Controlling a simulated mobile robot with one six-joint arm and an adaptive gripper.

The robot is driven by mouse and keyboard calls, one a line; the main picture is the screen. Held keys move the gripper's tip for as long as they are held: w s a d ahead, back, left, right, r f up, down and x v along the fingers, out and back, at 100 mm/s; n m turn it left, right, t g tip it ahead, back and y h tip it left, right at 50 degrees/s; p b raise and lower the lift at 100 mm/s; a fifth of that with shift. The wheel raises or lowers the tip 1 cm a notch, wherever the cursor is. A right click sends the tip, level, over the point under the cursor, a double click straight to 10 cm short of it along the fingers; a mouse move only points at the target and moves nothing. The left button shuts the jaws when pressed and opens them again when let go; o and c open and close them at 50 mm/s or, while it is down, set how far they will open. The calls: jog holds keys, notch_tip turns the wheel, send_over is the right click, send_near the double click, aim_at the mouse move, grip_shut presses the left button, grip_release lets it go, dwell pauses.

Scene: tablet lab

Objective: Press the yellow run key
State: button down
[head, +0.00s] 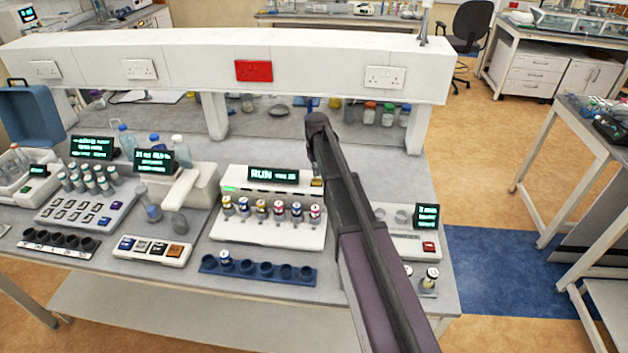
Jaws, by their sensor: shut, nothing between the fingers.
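A white machine (268,228) stands mid-bench with a dark display (273,175) reading "RUN" and a number. A small yellow key (317,183) shows at the right end of its upper ledge, partly covered by my arm. My gripper (316,172) points down at this key, slim and dark, with no gap seen between its fingers. It holds nothing. Its tip is at or just above the key; I cannot tell whether they touch. A green light (230,189) shows at the ledge's left end. Several capped vials (262,208) stand in a row on the machine's front.
A blue rack (212,264) with one vial lies in front. A white panel with coloured keys (150,258) lies to the left. A device with a red key (405,243) stands to the right. A white socket beam (200,60) crosses behind, above the bench.

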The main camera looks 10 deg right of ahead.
aim_at(317, 180)
jog(key=shift+r+p, duration=0.7)
jog(key=shift+r, duration=0.15)
notch_tip(317, 180, up, 8)
jog(key=p, duration=0.8)
